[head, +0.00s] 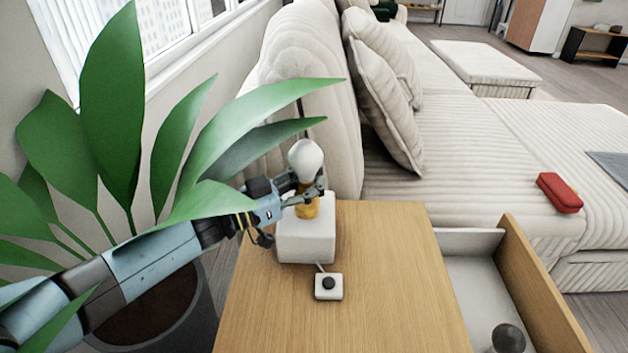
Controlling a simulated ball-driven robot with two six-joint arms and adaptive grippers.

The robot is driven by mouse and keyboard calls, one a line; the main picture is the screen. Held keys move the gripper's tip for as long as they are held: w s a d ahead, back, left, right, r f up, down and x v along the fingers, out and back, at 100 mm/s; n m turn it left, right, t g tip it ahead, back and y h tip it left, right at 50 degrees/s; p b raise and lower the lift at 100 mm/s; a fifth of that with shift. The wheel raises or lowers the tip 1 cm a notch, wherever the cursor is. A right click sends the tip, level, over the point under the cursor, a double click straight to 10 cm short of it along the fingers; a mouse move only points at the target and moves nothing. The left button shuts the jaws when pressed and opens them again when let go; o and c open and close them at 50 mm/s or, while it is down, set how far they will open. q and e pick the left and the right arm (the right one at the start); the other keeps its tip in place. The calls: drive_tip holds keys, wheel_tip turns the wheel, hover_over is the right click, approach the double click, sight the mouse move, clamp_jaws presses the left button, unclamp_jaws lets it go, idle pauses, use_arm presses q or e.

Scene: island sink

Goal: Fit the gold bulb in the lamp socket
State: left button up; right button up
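The gold bulb (306,160) has a pale round globe above a gold lower part (307,209). It stands upright over the white block-shaped lamp base (306,244) on the wooden side table. My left gripper (304,193) reaches in from the left, with its fingers closed around the bulb's neck. The fingers hide part of the neck. The socket itself is hidden, so I cannot tell how deep the bulb sits in it. My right gripper is not in view.
A small white switch box (328,286) with a black knob sits in front of the lamp. An open drawer (545,290) at right holds a dark round object (508,338). Large plant leaves (110,90) overhang my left arm. The wooden tabletop (390,270) is clear at right.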

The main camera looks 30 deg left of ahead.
use_arm(q)
drive_tip(key=o, duration=0.5)
drive_tip(key=shift+f, duration=0.1)
drive_tip(key=shift+c, duration=0.2)
drive_tip(key=shift+r, duration=0.2)
wheel_tip(320, 180, up, 10)
drive_tip(key=shift+f, duration=0.25)
